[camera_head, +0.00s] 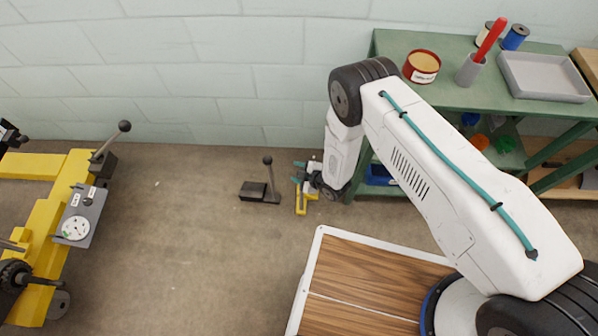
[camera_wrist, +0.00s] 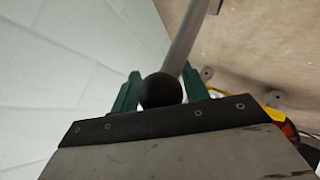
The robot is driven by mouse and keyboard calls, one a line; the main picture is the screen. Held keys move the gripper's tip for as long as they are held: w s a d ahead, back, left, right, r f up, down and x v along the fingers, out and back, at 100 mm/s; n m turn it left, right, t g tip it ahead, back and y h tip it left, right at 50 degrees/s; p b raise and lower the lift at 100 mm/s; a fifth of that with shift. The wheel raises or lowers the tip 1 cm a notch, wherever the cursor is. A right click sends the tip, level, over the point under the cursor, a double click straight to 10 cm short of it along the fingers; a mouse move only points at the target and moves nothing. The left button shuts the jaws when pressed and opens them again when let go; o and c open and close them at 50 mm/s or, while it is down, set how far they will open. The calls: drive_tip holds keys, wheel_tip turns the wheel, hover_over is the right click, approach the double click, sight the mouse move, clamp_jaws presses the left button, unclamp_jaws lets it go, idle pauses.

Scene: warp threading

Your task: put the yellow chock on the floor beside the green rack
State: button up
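A yellow piece that looks like the chock (camera_head: 300,202) is on the floor just left of the near leg of the green rack (camera_head: 455,98). My gripper (camera_head: 297,172) is low beside the rack, just above the yellow piece in the picture, with its teal fingers pointing left. The fingers are spread apart and hold nothing that I can see. In the wrist view a black ball knob (camera_wrist: 161,91) on a grey rod shows between the fingers, and I cannot tell its distance. A bit of yellow (camera_wrist: 273,116) shows at the right there, partly hidden.
A black floor pedal with a lever (camera_head: 262,191) stands left of my gripper. A yellow wheeled machine (camera_head: 52,235) is at far left. A wood-topped platform (camera_head: 362,276) with a white rim is in front. The floor between is clear; the wall is behind.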

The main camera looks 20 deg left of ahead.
drive_tip(key=shift+o, duration=0.9)
drive_tip(key=shift+r, duration=0.1)
drive_tip(key=v, duration=1.2)
drive_tip(key=shift+w+r, duration=0.1)
drive_tip(key=shift+w, duration=0.05)
